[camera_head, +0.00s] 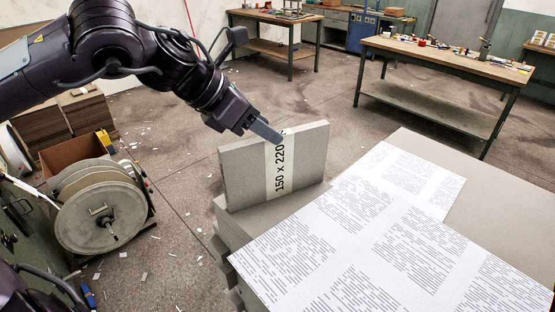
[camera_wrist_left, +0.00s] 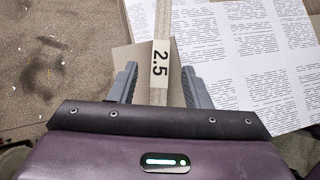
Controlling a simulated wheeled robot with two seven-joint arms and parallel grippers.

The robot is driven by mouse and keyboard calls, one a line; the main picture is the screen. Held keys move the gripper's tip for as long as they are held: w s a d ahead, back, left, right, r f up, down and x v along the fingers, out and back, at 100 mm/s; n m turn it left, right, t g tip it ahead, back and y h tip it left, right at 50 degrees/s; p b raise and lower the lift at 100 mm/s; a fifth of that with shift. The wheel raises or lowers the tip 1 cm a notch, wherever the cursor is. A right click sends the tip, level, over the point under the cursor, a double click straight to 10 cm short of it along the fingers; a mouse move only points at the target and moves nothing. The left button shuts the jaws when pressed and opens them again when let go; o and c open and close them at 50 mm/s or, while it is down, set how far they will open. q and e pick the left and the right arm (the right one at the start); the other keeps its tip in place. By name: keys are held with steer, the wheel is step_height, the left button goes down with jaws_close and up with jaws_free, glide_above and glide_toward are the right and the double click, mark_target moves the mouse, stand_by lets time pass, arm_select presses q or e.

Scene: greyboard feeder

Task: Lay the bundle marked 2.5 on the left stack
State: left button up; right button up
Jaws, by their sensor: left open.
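The bundle (camera_head: 238,176) is a grey board block standing upright on edge, with a pale paper band reading "150 x 220" on its face. In the left wrist view its narrow top edge shows the band marked 2.5 (camera_wrist_left: 160,66). My left gripper (camera_head: 268,132) is above its top edge. In the left wrist view the open fingers (camera_wrist_left: 160,82) lie on either side of the bundle, with a gap on both sides. The bundle stands on a stack of grey board (camera_head: 228,238) at the left end of the work surface. My right gripper is not in view.
Printed sheets (camera_head: 340,225) cover much of the surface to the right of the bundle. Bare grey board (camera_head: 490,185) lies beyond them. A large reel (camera_head: 100,215) stands on the floor at left. Workbenches (camera_head: 440,60) are at the back. Paper scraps litter the floor.

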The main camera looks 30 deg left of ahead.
arm_select(q)
steer(key=shift+p+x, duration=0.3)
steer(key=shift+x, duration=1)
jaws_close()
steer(key=shift+r, duration=0.1)
stand_by(0.4)
